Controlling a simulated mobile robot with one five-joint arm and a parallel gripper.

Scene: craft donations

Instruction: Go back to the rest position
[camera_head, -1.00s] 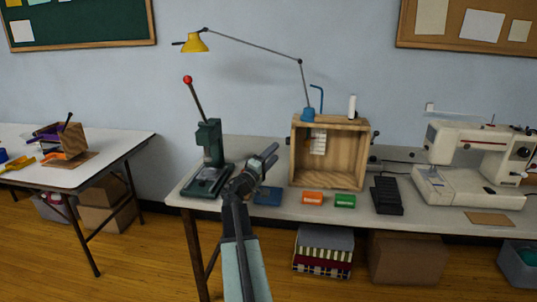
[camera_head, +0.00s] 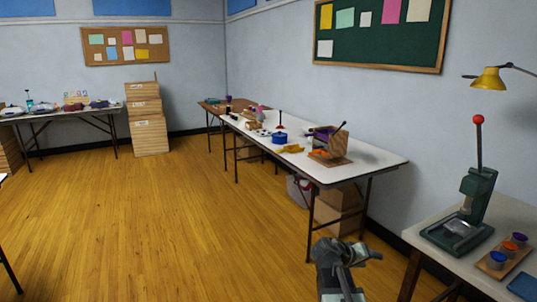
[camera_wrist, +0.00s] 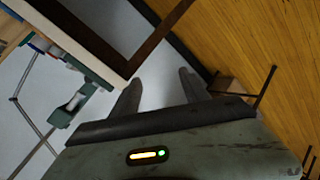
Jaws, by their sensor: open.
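My gripper (camera_head: 350,252) shows at the bottom of the head view, over the wooden floor in front of the gap between two tables. In the wrist view its two fingers (camera_wrist: 160,92) stand apart with nothing between them. The gripper is open and empty. The wrist view is tilted and shows the wall, the floor and a table's edge beyond the fingers.
A table with a green press (camera_head: 466,215) and small colored cups (camera_head: 497,258) stands at the right. A long white table (camera_head: 375,168) runs along the wall, with boxes (camera_head: 338,212) under it. Stacked crates (camera_head: 148,122) stand at the back. The floor (camera_head: 150,220) at the left is widely clear.

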